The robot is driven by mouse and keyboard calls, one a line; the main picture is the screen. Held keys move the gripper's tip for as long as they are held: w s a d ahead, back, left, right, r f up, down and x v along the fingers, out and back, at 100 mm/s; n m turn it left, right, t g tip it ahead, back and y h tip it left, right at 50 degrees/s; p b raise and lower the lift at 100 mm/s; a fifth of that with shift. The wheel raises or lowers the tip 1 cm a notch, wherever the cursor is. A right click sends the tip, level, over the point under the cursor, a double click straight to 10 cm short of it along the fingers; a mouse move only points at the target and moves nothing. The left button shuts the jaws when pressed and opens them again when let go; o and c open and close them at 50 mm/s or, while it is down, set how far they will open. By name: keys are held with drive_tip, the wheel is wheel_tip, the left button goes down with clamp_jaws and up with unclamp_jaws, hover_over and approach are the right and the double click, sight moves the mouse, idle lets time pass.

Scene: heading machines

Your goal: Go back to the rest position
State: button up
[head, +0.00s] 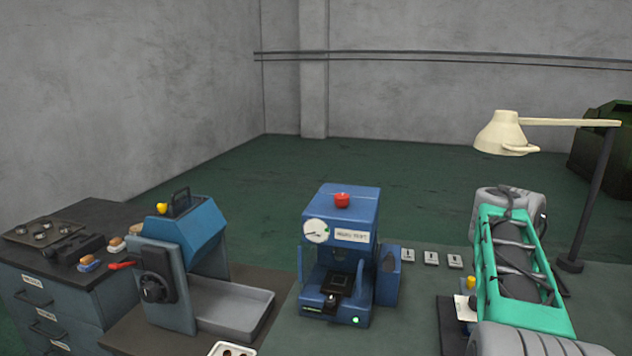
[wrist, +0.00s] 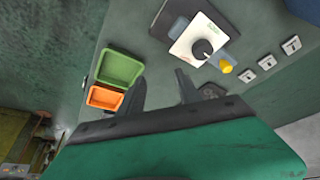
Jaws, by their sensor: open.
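My gripper (wrist: 158,86) shows in the wrist view with its two dark fingers spread apart and nothing between them. It is over the grey-green bench top (wrist: 148,40), near a green tray (wrist: 120,68) and an orange tray (wrist: 104,97) on its left. My teal and grey arm (head: 520,272) stands at the right of the head view. My gripper's fingers cannot be made out in the head view.
A blue press with a dial (head: 340,245) stands mid-bench, with a blue-grey machine (head: 170,270) to its left. A cream lamp (head: 503,133) rises behind my arm. A control box with a black knob (wrist: 203,45) and yellow button (wrist: 227,66) is beyond my fingers.

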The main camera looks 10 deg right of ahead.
drive_tip(key=w+a+f+n+t+y, duration=0.15)
drive_tip(key=a+n, duration=0.25)
drive_tip(key=a, duration=0.7)
drive_tip(key=a+f+n, duration=0.2)
drive_tip(key=a+n, duration=0.2)
drive_tip(key=a, duration=0.7)
drive_tip(key=s+a+f+n+y, duration=0.1)
drive_tip(key=s+a+f+n, duration=0.2)
drive_tip(key=a, duration=0.5)
drive_tip(key=s+a+f+n+y, duration=0.1)
drive_tip(key=s+a+f+n, duration=0.2)
drive_tip(key=s+a+f, duration=0.2)
drive_tip(key=a, duration=0.3)
drive_tip(key=shift+s+f+n+t+y, duration=0.15)
drive_tip(key=shift+f+n+t+y, duration=0.05)
drive_tip(key=shift+n+t+y, duration=0.2)
